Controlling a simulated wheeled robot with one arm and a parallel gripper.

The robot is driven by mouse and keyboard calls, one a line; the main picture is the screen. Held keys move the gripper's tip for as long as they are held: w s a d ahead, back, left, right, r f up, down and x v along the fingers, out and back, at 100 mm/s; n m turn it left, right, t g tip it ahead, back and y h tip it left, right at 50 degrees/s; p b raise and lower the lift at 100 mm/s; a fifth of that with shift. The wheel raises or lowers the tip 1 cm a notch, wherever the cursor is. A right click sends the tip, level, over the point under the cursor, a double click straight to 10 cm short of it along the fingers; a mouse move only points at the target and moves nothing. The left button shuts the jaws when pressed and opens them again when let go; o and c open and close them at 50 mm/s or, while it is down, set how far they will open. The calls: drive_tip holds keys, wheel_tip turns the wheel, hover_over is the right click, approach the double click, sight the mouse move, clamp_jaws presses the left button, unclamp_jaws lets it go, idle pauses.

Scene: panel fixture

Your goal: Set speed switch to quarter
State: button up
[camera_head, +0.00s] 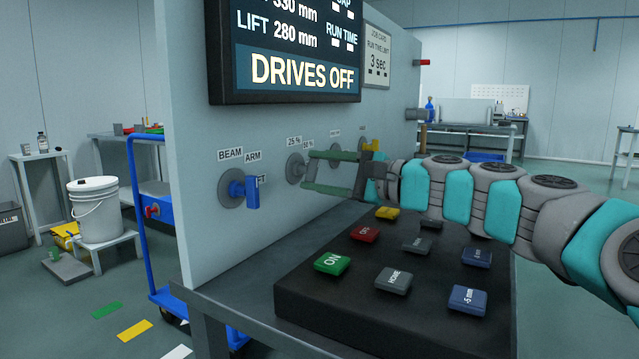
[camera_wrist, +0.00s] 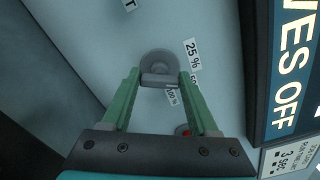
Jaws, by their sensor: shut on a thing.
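The speed switch (camera_head: 294,167) is a grey round knob on the pale panel, with 25 % and 50 % labels beside it. In the wrist view the switch (camera_wrist: 158,62) has a round base and a grey grip bar, with 25 %, a partly hidden label and 100 % around it. My gripper (camera_head: 307,171) reaches in from the right with green fingers. In the wrist view my gripper (camera_wrist: 159,82) has one finger on each side of the grip bar and is shut on it. I cannot tell for sure which label the switch points to.
A blue BEAM/ARM selector (camera_head: 250,192) sits on the panel left of the speed switch. A dark console (camera_head: 345,300) with several coloured buttons lies below my arm. The DRIVES OFF display (camera_head: 290,60) overhangs above. A blue trolley (camera_head: 145,220) stands behind the panel's left edge.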

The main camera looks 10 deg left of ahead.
drive_tip(key=n+b, duration=0.1)
drive_tip(key=n, duration=0.1)
drive_tip(key=n+b, duration=0.2)
drive_tip(key=shift+f, duration=0.3)
drive_tip(key=shift+r+n+b, duration=0.1)
drive_tip(key=shift+n+b, duration=0.55)
drive_tip(key=shift+n, duration=0.05)
drive_tip(key=o, duration=1.4)
drive_tip(key=shift+r, duration=0.1)
hover_over(358, 223)
drive_tip(key=shift+p, duration=0.3)
